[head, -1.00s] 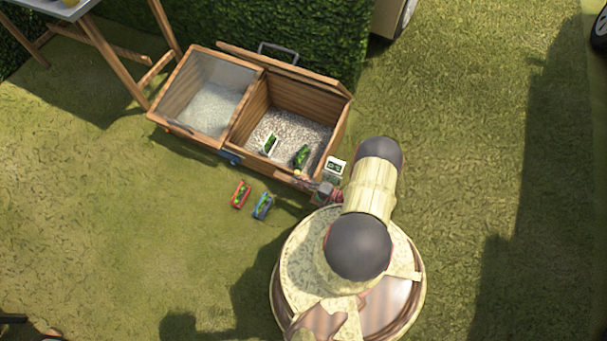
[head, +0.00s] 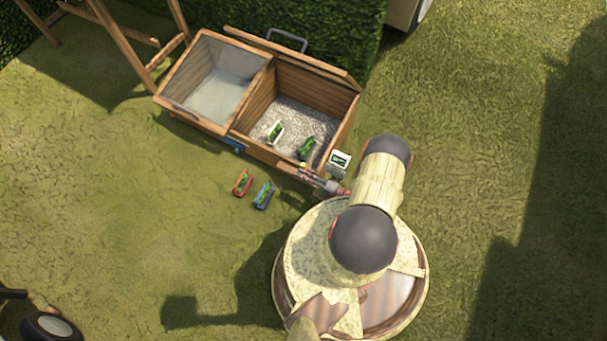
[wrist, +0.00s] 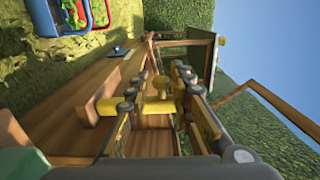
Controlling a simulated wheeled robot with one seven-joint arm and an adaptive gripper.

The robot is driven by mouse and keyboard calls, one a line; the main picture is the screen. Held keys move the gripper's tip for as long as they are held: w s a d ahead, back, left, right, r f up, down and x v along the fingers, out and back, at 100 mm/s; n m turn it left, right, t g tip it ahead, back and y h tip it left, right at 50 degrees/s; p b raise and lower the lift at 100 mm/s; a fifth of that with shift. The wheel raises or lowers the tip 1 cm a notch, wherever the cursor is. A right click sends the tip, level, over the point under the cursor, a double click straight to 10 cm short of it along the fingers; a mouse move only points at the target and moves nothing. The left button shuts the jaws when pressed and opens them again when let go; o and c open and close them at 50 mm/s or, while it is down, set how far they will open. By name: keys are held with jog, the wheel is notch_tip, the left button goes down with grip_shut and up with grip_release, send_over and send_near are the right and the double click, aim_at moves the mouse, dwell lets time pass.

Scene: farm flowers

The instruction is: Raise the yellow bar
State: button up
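The yellow bar (wrist: 156,108) lies crosswise in the wrist view, with a rounded yellow piece above its middle. Parts of it show between and to the left of my fingers. My gripper (wrist: 157,78) is open, with one finger on each side of the rounded piece; I see no clear contact. In the head view my gripper (head: 319,181) is at the front right edge of the wooden box (head: 242,141). A small yellow spot shows at its tip there, too small to make out. My fingers hide part of the bar.
The box has a pale left compartment and a gravel-filled right one holding a white planter (head: 275,131) and a green one (head: 306,148). Red (head: 243,183) and blue (head: 264,195) planters stand on the grass in front. A hedge (head: 300,20) is behind. Grass to the right is clear.

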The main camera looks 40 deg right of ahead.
jog(key=shift+o, duration=1.1)
jog(key=shift+d, duration=0.15)
jog(key=shift+d, duration=0.1)
jog(key=v, duration=1)
jog(key=shift+s, duration=0.15)
jog(key=shift+v, duration=0.75)
